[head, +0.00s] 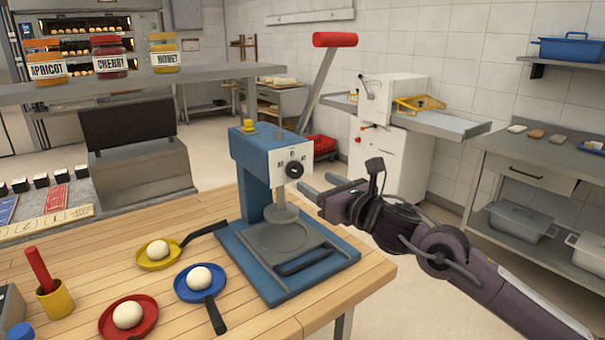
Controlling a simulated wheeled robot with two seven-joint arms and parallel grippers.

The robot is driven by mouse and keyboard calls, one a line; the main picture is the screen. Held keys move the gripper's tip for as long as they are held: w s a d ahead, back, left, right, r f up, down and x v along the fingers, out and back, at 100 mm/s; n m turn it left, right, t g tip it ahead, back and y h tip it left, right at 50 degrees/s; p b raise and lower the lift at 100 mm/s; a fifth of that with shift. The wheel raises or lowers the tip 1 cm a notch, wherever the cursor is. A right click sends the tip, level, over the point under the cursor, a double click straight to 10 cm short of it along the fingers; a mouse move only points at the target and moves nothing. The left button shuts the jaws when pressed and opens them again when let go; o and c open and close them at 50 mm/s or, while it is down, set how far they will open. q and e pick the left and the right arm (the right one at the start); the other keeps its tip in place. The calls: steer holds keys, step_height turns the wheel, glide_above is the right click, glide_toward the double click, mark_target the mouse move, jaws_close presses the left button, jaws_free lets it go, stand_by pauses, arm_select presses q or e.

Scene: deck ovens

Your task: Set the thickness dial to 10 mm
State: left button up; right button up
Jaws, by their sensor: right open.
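The blue dough press (254,170) stands at the right end of the wooden table. Its thickness dial (294,170) is a black knob on the white face plate (292,156), with small marks around it that are too small to read. The press has a long lever (317,87) with a red grip, raised up. A round grey plate (282,213) hangs above the round bed (277,238). My right gripper (312,190) is open and empty, just right of and slightly below the dial, its fingers pointing left toward the press. My left gripper is not in view.
Yellow (150,263), red (112,325) and blue (188,292) pans, each holding a dough ball, lie left of the press. A yellow cup (55,299) with a red-handled tool stands at the far left. A shelf (190,79) with jars crosses behind. Floor is free right of the table.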

mark_target(298, 173)
steer(key=p+x, duration=0.1)
steer(key=x, duration=0.5)
steer(key=shift+w+a, duration=0.2)
steer(key=shift+a, duration=0.05)
steer(key=c, duration=1)
